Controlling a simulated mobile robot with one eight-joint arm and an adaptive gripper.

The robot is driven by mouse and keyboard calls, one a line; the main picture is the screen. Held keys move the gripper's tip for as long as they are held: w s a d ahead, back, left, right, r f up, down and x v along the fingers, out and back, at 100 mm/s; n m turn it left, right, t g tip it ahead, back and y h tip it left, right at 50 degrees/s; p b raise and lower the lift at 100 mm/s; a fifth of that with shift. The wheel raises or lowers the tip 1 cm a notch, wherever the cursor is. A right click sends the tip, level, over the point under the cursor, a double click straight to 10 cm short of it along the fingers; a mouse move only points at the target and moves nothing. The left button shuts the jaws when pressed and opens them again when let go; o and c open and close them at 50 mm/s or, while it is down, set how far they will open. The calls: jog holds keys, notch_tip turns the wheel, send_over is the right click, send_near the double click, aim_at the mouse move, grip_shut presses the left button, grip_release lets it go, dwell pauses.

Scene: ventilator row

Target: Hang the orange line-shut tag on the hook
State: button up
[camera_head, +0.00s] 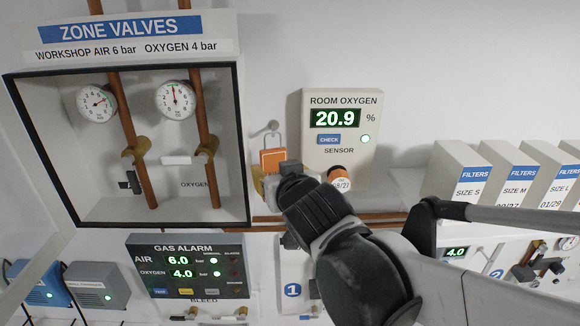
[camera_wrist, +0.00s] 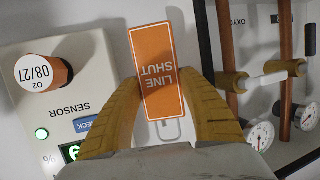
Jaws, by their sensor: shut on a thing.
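The orange line-shut tag (camera_head: 273,160) is upright in front of the white wall, with its pale wire loop at the top. My gripper (camera_head: 274,174) is shut on its lower part. In the wrist view the tag (camera_wrist: 157,62) shows upside down, its "LINE SHUT" face to the camera, between the two yellow fingers of my gripper (camera_wrist: 164,85). The hook (camera_head: 266,128) is a small grey peg on the wall, right at the top of the loop in the head view. I cannot tell whether the loop is around the hook or only in front of it.
The zone valve box (camera_head: 243,150) is close on the left. A gas alarm panel (camera_head: 190,266) and filter boxes (camera_head: 458,172) stand farther off.

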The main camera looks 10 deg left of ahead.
jog(key=shift+w+a+f+b, duration=0.1)
jog(key=shift+w+a+b, duration=0.15)
jog(key=shift+w, duration=0.85)
jog(key=shift+w+a+f+b, duration=0.15)
jog(key=shift+w+a, duration=0.15)
jog(key=shift+w, duration=0.8)
jog(key=shift+w+a+f+b, duration=0.15)
jog(key=shift+w+f+b, duration=0.25)
jog(key=shift+w+b, duration=0.2)
jog(key=o, duration=1.4)
jog(key=shift+c, duration=0.2)
jog(key=shift+s, duration=0.1)
